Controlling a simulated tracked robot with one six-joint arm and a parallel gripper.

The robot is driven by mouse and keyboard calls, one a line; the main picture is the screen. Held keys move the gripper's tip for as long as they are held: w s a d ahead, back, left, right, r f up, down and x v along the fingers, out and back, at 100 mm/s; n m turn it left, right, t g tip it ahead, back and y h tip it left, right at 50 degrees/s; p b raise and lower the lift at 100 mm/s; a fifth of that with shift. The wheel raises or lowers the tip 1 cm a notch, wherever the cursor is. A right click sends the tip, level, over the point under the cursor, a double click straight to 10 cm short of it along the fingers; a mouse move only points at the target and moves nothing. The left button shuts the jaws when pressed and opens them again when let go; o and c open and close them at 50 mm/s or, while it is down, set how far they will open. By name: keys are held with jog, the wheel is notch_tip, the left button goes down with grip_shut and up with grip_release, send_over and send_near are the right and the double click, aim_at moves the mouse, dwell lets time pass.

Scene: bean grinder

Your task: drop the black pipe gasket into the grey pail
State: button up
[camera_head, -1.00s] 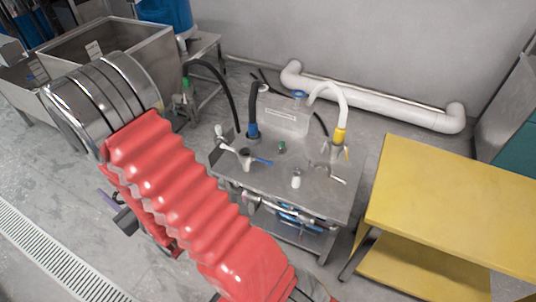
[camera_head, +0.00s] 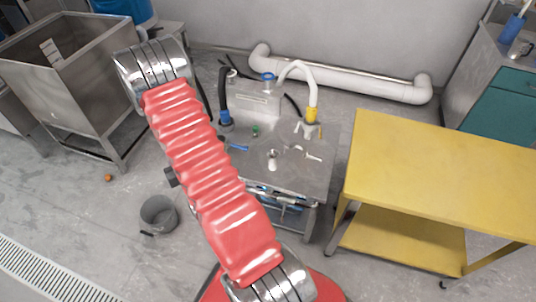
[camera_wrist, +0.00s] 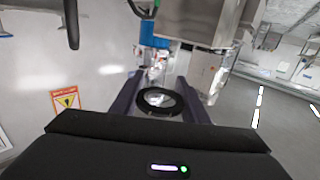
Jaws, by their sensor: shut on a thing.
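The grey pail (camera_head: 158,215) stands upright on the floor in the head view, left of my red-sleeved arm. Its open top faces up and its inside looks empty. In the wrist view, my gripper (camera_wrist: 160,98) is shut on the black pipe gasket (camera_wrist: 160,110), a dark ring held between the two dark fingers. In the head view the gripper and gasket cannot be made out, as my arm covers that area. The pail does not show clearly in the wrist view.
A metal table (camera_head: 290,180) with hoses and fittings stands behind my arm. A yellow bench (camera_head: 440,170) is on the right. A steel sink (camera_head: 75,75) stands at the left. A small orange object (camera_head: 108,178) lies on the floor.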

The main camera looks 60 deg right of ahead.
jog(key=s+d+f+m+g+h, duration=0.2)
jog(key=s+d+m+g+h, duration=0.2)
jog(key=s+d, duration=0.8)
jog(key=s+d+f+m+g+h, duration=0.2)
jog(key=s+d+m+g+h, duration=0.2)
jog(key=s+d+g, duration=0.4)
jog(key=s+d+m, duration=0.1)
jog(key=s+d, duration=0.3)
jog(key=d, duration=0.2)
jog(key=shift+s+f+m, duration=0.2)
jog(key=shift+f+m, duration=0.2)
jog(key=shift+f, duration=2.95)
jog(key=shift+f, duration=0.1)
jog(key=shift+f, duration=1.75)
jog(key=shift+f, duration=0.2)
jog(key=o, duration=1)
